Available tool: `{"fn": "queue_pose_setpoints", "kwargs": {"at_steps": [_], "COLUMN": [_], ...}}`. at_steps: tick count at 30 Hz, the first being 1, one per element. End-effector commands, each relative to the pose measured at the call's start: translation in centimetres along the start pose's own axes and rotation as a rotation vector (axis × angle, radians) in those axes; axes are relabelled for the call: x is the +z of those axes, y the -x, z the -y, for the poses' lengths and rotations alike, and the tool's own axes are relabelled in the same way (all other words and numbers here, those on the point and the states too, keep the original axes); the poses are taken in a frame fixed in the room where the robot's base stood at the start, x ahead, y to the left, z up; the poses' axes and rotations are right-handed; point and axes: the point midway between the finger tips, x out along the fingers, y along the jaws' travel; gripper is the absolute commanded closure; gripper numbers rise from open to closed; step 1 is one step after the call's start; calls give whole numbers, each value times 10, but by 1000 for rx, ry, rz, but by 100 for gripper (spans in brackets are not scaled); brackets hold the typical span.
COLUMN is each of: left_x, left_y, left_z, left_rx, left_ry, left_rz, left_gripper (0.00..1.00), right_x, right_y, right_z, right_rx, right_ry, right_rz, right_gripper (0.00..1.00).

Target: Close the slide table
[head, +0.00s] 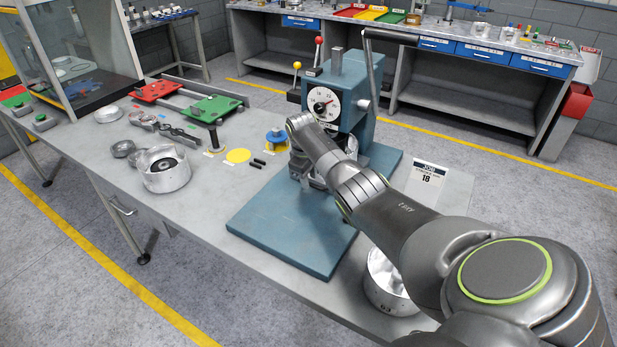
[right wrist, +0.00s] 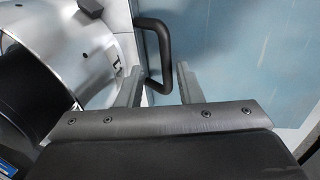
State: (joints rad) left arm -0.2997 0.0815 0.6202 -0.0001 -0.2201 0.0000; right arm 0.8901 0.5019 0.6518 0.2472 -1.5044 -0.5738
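The teal press (head: 338,92) with a white dial stands on a blue base plate (head: 285,228) on the workbench. My right arm reaches across the plate, and my right gripper (head: 308,178) is low at the front of the press. The arm and gripper hide most of the slide table, so its position cannot be made out. In the right wrist view a black bent handle (right wrist: 163,38) runs down between the two fingers of the gripper (right wrist: 160,84). The fingers are apart, with gaps beside the handle. My left gripper is not in view.
A metal housing (head: 163,170), a yellow disc (head: 238,155) and a blue-topped part (head: 277,137) are left of the press. A red pallet (head: 158,90) and a green pallet (head: 212,107) lie farther back. A shiny ring (head: 384,284) sits beneath my right arm.

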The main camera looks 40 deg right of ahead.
Motion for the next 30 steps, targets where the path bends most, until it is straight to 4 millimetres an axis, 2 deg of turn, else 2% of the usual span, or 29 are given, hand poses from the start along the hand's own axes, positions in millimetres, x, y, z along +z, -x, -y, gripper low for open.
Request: {"fn": "queue_pose_setpoints", "kwargs": {"at_steps": [8,14,28,30], "left_x": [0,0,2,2], "left_y": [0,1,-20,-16], "left_z": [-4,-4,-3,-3], "left_rx": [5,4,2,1], "left_ry": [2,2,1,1], "left_rz": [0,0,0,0], "left_gripper": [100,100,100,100], "right_x": [0,0,-1,0], "right_y": [5,30,137,152], "right_z": [1,1,-1,-1], "right_rx": [-2,-1,1,-1], "right_ry": [0,1,0,0], "right_rz": [0,-2,-4,-2], "right_gripper": [67,67,67,67]}}
